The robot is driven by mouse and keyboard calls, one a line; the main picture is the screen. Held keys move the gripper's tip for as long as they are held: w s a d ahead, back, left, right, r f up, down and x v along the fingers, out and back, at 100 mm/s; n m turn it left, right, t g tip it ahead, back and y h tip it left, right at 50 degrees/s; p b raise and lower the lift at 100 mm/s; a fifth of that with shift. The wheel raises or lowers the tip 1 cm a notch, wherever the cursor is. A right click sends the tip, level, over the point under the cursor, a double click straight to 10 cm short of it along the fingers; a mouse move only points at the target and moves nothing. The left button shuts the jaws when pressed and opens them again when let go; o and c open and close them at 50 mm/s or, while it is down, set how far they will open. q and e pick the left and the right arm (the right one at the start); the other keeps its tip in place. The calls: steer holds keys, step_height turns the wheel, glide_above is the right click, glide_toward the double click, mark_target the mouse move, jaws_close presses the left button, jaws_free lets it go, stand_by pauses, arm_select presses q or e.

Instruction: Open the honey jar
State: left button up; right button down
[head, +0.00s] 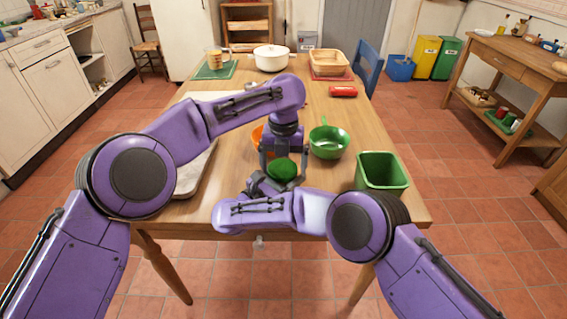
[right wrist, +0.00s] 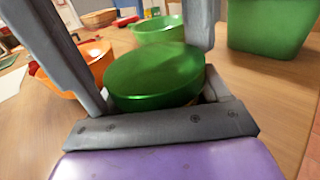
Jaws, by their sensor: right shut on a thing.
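The honey jar shows mainly as a round green lid (head: 283,169) near the table's front edge. The lid also fills the middle of the right wrist view (right wrist: 155,72). Its body is mostly hidden below the lid and behind my grippers. My right gripper (head: 270,184) is shut on the jar, low down under the lid. My left gripper (head: 283,158) points down from above, open, with one finger on each side of the lid. Its fingers show on both sides of the lid in the right wrist view; whether they touch it I cannot tell.
An orange bowl (right wrist: 88,68) stands left of the jar, and a green colander (head: 328,142) behind it to the right. A green bin (head: 382,171) stands at the right front. A pot (head: 271,58), a basket (head: 328,63) and a red can (head: 343,91) are farther back.

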arm_select(q)
steer(key=shift+r, duration=2.3)
step_height(320, 180, up, 3)
steer(key=m, duration=0.3)
steer(key=shift+r, duration=0.1)
steer(key=shift+m, duration=0.3)
step_height(320, 180, down, 8)
steer(key=shift+r, duration=0.1)
steer(key=shift+c, duration=0.3)
steer(key=c, duration=1)
steer(key=n, duration=0.3)
steer(key=shift+n, duration=0.3)
